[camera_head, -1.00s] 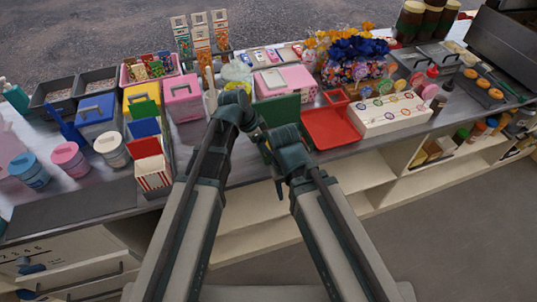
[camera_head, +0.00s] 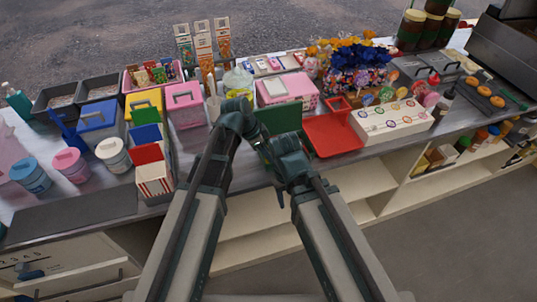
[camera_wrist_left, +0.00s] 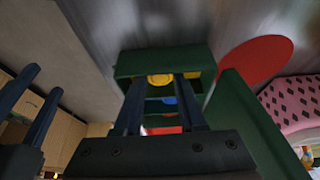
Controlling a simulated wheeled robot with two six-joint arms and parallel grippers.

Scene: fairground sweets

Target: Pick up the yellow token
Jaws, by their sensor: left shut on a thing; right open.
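The yellow token (camera_wrist_left: 160,80) shows in the left wrist view, at the top of a dark green rack (camera_wrist_left: 128,68). Below it in the rack are a blue piece (camera_wrist_left: 162,100) and a red piece (camera_wrist_left: 165,130). My left gripper (camera_wrist_left: 161,84) points into the rack with one finger at each side of the yellow token, and is shut on it. The exact contact is hard to see. My right gripper (camera_wrist_left: 45,80) is open and empty at the left of that view. In the head view my arms hide both fingertips and the token.
A green panel (camera_head: 279,119) stands behind my arms, left of a red tray (camera_head: 330,138) and a white lollipop box (camera_head: 392,124). A pink patterned box (camera_wrist_left: 295,105) is right of the rack. Several tubs and bins crowd the counter's left.

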